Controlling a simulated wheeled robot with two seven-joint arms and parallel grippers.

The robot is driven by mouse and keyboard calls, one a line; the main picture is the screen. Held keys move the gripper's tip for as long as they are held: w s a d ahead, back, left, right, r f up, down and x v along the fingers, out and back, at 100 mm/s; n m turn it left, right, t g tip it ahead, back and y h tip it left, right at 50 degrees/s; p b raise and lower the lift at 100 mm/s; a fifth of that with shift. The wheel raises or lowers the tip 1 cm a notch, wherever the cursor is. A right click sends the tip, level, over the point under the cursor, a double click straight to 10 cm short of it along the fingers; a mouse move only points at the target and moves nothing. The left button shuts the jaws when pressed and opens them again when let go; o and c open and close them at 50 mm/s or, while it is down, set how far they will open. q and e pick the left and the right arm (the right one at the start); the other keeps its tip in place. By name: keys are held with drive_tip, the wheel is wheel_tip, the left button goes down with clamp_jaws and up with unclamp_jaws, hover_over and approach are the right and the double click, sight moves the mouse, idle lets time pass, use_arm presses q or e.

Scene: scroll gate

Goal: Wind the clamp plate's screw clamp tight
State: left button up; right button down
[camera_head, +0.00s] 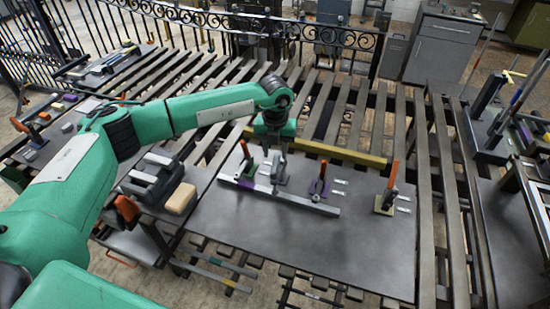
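The clamp plate (330,240) is a dark flat sheet on the slatted bench in the middle of the head view. My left gripper (277,160) points down over a small grey clamp (278,174) between the left and purple ones. Its fingers are too small to tell open from shut. My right gripper is out of view.
A dark grey block-like fixture (152,178) and a tan block (181,199) sit left of the plate. A yellow bar (330,151) runs behind it. The plate's front is clear. An ornate iron fence (225,22) closes the back, with a grey cabinet (440,50) beyond.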

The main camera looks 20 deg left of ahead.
sight(275, 163)
use_arm(q)
wheel_tip(275, 163, down, 4)
drive_tip(key=shift+f+p, duration=0.15)
drive_tip(key=shift+p, duration=0.6)
drive_tip(key=shift+f, duration=0.8)
clamp_jaws()
